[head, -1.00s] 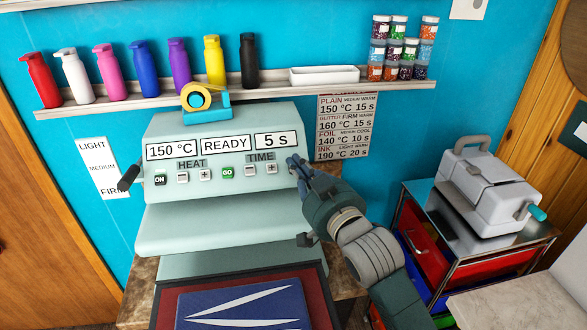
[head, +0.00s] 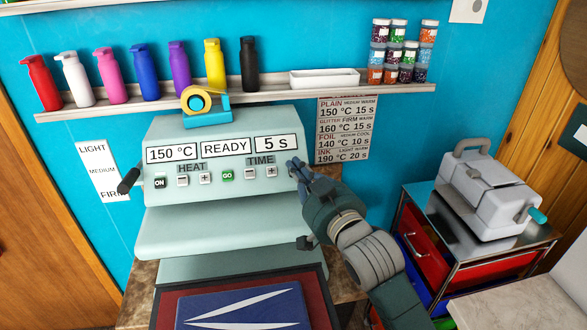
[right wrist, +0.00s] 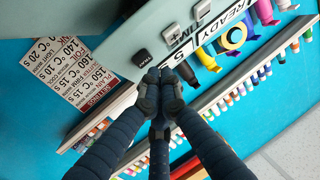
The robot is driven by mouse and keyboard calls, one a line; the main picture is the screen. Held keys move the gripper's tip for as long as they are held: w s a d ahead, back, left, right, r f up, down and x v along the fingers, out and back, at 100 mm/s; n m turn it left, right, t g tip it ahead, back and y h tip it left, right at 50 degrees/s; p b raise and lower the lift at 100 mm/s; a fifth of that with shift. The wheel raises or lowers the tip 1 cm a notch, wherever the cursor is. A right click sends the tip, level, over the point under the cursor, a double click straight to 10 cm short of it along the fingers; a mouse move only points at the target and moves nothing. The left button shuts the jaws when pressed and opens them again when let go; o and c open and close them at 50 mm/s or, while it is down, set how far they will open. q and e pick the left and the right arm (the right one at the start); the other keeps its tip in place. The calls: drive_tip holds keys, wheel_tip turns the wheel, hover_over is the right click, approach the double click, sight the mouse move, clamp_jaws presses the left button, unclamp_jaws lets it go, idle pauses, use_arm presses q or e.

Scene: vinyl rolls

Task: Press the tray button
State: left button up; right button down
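The pale green heat press (head: 215,225) stands against the blue wall. Its displays read 150 °C, READY and 5 s. Its panel has an ON button (head: 160,183), a green GO button (head: 227,175) and plus and minus buttons. The dark tray button (right wrist: 143,58) shows in the right wrist view; in the head view my right gripper hides it. My right gripper (head: 294,166) is shut and empty at the panel's right end. Its fingertips (right wrist: 160,76) are beside the tray button; I cannot tell whether they touch. My left gripper is not in view.
Below the press, a dark red pad (head: 168,308) bears a blue cloth (head: 240,308) with white shapes. A shelf (head: 270,96) with bottles and jars runs above. A tape dispenser (head: 208,115) sits on the press. A grey machine (head: 490,200) stands on a cart at right.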

drive_tip(key=shift+f, duration=0.1)
idle(0.3)
drive_tip(key=shift+w+f, duration=0.2)
drive_tip(key=shift+w, duration=0.1)
